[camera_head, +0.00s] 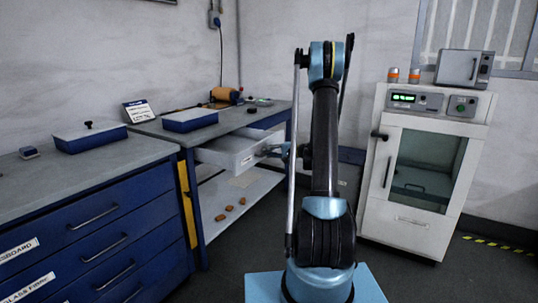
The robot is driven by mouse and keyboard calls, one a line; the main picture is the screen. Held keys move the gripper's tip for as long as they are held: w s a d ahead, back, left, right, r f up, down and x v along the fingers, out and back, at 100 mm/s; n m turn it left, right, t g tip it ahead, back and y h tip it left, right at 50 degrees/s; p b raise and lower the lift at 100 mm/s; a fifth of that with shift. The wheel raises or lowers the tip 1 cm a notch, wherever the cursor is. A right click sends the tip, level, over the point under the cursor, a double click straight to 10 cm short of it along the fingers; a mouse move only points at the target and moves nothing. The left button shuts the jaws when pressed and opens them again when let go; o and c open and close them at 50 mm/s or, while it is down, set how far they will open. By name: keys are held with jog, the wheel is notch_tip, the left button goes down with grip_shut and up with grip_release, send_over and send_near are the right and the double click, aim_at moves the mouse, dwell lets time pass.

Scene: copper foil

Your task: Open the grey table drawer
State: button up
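The light grey drawer (231,157) sits under the top of the blue-framed table (236,124), left of my arm. It stands out from beneath the tabletop, with part of its inside and side wall showing. A small label is on its front. My gripper (270,151) is at the drawer's front, near its right part. The gripper is small and partly hidden by my arm, so I cannot tell whether its fingers are closed or whether they hold the handle.
A blue drawer cabinet (95,224) stands at the left. Below the drawer, a white shelf (245,197) holds several small brown pieces. A white oven cabinet (424,165) stands at the right. Open floor lies between my arm and that cabinet.

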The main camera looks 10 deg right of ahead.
jog(key=v, duration=1.1)
jog(key=shift+s+d, duration=0.2)
jog(key=shift+d, duration=0.15)
jog(key=s+a+r+n+g+h, duration=0.25)
jog(key=s+a, duration=0.25)
jog(key=s, duration=0.6)
jog(key=s+a+r+n+g+h, duration=0.25)
jog(key=s+a, duration=0.25)
jog(key=s, duration=0.6)
jog(key=s+d+f+n+h, duration=0.1)
jog(key=s+d+f+h, duration=0.1)
jog(key=s, duration=0.6)
jog(key=s+d+f+g+h, duration=0.1)
jog(key=s+d+f+h, duration=0.1)
jog(key=s, duration=0.6)
jog(key=s+d+f+n+g+h, duration=0.1)
jog(key=s+d+f+h, duration=0.1)
jog(key=s, duration=0.7)
jog(key=shift+d+f+n+h, duration=0.3)
jog(key=shift+f+h, duration=0.4)
jog(key=shift+f, duration=0.15)
